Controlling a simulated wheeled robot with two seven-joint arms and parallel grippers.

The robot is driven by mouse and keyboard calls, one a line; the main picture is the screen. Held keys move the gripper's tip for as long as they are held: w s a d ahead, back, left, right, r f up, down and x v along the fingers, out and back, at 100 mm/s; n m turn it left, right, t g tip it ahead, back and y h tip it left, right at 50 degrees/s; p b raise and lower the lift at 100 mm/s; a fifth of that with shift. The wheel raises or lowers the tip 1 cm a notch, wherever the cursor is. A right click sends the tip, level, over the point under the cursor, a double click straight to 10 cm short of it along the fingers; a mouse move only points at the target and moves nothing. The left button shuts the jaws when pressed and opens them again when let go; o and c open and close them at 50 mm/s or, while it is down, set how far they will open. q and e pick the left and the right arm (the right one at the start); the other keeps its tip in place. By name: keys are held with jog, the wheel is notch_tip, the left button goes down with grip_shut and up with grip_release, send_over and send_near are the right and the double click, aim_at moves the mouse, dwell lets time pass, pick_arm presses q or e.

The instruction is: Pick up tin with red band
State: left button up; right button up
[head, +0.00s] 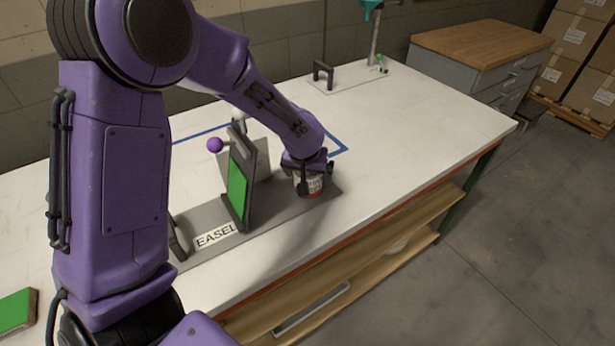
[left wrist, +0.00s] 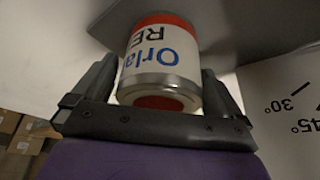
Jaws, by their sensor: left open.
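The tin with the red band (head: 313,184) stands on the grey base plate, mostly covered by my left gripper (head: 308,178) in the head view. In the left wrist view the tin (left wrist: 165,62) is white with blue and dark lettering and a red band, and it looks upside down there. My left gripper (left wrist: 160,85) is open, with one finger on each side of the tin. I cannot tell whether either finger touches it. My right gripper is not in view.
A green panel (head: 238,190) on an upright stand is close left of my left gripper, beside a label reading EASEL (head: 214,236). A purple ball knob (head: 215,145) is behind it. The white table (head: 420,125) is clear to the right. A green block (head: 15,310) lies at lower left.

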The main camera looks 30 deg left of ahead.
pick_arm(q)
jog(key=c, duration=1.1)
